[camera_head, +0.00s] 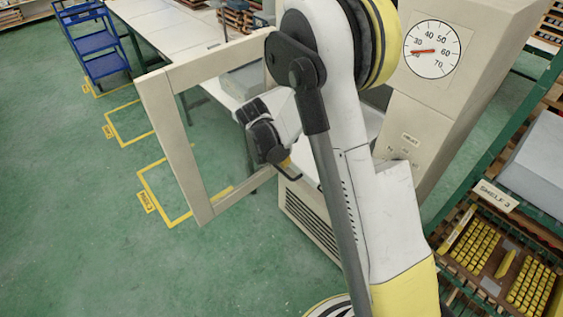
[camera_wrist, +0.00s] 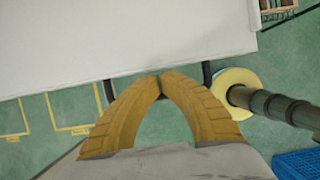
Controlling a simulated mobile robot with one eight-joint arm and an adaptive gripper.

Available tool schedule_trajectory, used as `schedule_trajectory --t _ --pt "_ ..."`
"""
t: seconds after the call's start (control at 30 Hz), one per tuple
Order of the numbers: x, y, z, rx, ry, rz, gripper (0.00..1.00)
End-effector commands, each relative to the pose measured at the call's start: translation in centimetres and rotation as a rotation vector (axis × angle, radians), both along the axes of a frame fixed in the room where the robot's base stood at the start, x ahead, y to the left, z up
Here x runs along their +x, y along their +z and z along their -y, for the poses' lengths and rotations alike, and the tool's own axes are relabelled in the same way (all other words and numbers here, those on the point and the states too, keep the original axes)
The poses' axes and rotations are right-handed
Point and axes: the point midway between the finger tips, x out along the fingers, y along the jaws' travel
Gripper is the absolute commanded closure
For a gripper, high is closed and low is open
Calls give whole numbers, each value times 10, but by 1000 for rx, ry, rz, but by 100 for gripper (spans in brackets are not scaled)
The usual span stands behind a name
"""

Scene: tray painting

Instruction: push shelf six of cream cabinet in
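The cream cabinet (camera_head: 438,110) stands right of centre, with its framed door (camera_head: 172,125) swung open to the left. A pale shelf (camera_head: 311,171) sticks out of the cabinet, mostly behind my arm. I cannot read its number. In the wrist view the pale shelf panel (camera_wrist: 120,40) fills the top, with a dark handle (camera_wrist: 207,75) on its near edge. My gripper (camera_head: 285,163) is at this handle. Its yellow fingertips (camera_wrist: 160,82) meet around the handle's bar, which they partly hide.
A round dial (camera_head: 432,50) is on the cabinet's upper front. A green rack (camera_head: 480,165) with a tray of yellow pieces stands at right. A long table (camera_head: 160,20) and a blue cart (camera_head: 97,42) are behind. Green floor at left is clear, with yellow outlines.

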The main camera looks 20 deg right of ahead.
Motion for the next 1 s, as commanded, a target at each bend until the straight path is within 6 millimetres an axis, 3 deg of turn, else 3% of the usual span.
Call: schedule_trajectory --t 0.27,0.8,1.0 --pt "12 -3 41 0 -5 0 100" --pt "68 -3 216 -1 -5 -1 100" --pt "86 -2 268 0 -3 0 100"
